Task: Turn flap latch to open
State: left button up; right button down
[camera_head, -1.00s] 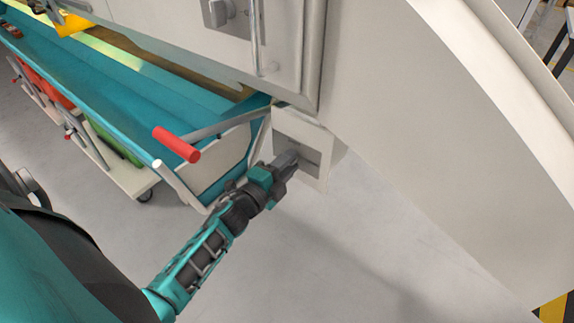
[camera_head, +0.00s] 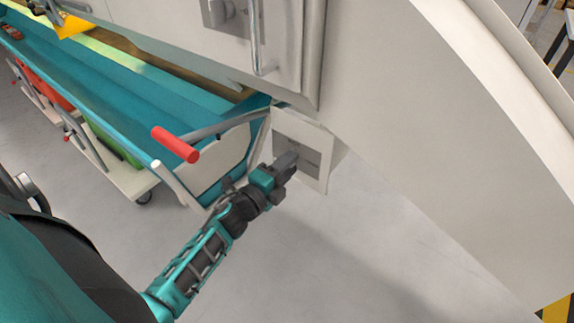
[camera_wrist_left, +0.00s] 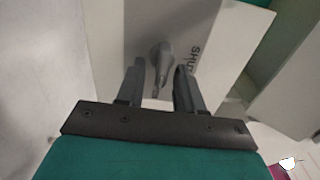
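The grey flap latch (camera_wrist_left: 161,60) shows in the left wrist view as a rounded knob with a narrow handle on a pale panel, beside dark lettering that reads "SHUT". My left gripper (camera_wrist_left: 160,66) is open, with one finger on each side of the latch and visible gaps between. In the head view my left gripper (camera_head: 289,160) is at the front of the pale box (camera_head: 315,177) under the machine, and hides the latch there. My right gripper is in neither view.
A red-ended lever (camera_head: 176,144) stands just left of my left arm. A teal trough (camera_head: 100,95) and a trolley (camera_head: 128,178) are at the left. The large pale machine (camera_head: 420,110) fills the upper right. The floor (camera_head: 330,265) below is clear.

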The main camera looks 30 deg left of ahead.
pick_arm(q)
jog(key=s+a+p, duration=0.1)
jog(key=s, duration=1.2)
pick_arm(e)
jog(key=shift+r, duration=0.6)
pick_arm(q)
jog(key=shift+w, duration=0.1)
